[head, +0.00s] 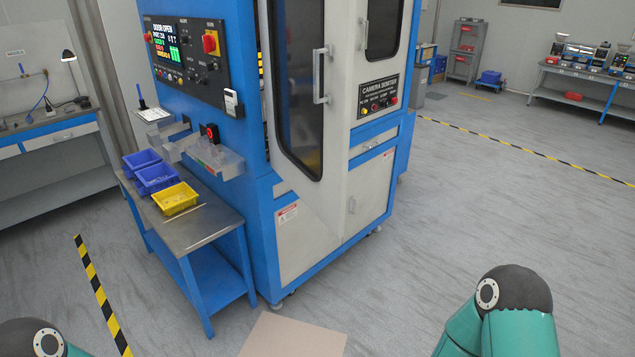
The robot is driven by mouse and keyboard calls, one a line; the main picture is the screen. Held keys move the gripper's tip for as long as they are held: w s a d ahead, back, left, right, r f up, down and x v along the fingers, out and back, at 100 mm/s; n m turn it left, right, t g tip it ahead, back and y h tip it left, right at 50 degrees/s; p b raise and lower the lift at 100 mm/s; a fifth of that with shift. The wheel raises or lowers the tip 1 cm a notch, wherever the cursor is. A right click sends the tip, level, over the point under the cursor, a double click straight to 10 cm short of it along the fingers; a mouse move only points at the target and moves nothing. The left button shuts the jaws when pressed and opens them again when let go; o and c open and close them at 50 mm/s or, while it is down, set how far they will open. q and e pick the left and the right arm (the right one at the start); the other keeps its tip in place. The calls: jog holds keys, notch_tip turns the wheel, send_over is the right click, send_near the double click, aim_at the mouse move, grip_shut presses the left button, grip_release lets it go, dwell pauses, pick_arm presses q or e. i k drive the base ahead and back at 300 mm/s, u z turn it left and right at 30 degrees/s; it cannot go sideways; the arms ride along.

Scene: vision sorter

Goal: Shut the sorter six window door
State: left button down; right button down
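The sorter (240,160) is a tall blue and white cabinet in the middle of the head view. Its screen (163,43) on the left-hand panel reads "DOOR OPEN". A white door with a long dark window (297,110) is on its front, with a vertical bar handle (320,75) near the window's right edge. A narrow gap shows along the door's left side, so it looks slightly ajar; how far is hard to tell. The top of the door is out of frame. Neither gripper is in view; only parts of my arms show at the bottom corners.
A blue-legged metal table (205,224) with blue bins (157,177) and a yellow bin (175,198) stands against the sorter's left side. A tan flat sheet (293,337) lies in front. Floor to the right is clear up to the striped line (530,150).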

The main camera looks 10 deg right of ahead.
aim_at(308, 50)
jog(key=i, duration=0.95)
